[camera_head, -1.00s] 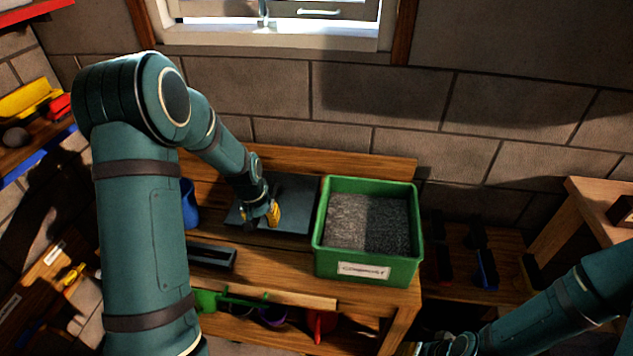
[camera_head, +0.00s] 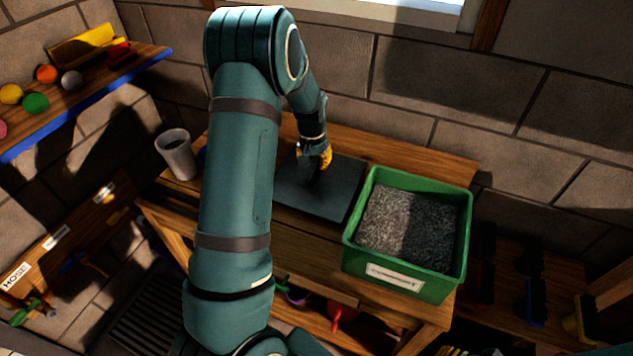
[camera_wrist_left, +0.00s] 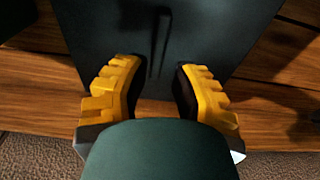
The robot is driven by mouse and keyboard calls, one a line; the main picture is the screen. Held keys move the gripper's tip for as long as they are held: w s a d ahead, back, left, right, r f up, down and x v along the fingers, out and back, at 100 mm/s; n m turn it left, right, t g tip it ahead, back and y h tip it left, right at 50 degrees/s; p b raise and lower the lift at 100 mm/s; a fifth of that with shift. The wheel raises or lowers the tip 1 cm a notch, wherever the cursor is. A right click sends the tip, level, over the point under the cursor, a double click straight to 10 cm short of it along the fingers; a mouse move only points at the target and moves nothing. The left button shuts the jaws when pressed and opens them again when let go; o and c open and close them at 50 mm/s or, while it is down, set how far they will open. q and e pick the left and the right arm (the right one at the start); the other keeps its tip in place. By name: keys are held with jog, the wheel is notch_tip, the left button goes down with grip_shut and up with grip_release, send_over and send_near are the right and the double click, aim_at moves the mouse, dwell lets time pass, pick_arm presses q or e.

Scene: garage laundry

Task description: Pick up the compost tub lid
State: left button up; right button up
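The compost tub lid (camera_head: 338,195) is a flat dark plate on the wooden bench, left of the green compost tub. In the left wrist view the lid (camera_wrist_left: 215,30) fills the upper middle, with a narrow raised ridge like a handle (camera_wrist_left: 160,45). My left gripper (camera_head: 318,163) is over the lid in the head view. In the left wrist view its yellow-backed fingers (camera_wrist_left: 157,80) are apart, with the ridge lined up with the gap between them. I see no contact. The right gripper is out of view.
The green tub (camera_head: 405,278), full of grey granular compost, stands close right of the lid. A grey cup (camera_head: 177,157) stands at the bench's left end. A block wall (camera_head: 400,95) rises behind. A shelf with coloured balls (camera_head: 90,95) is at left.

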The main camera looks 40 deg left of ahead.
aim_at(316, 172)
pick_arm(q)
jog(key=f, duration=0.3)
jog(key=f+b, duration=0.1)
jog(key=f, duration=0.1)
jog(key=shift+w+f, duration=0.3)
jog(key=shift+r, duration=0.1)
grip_shut()
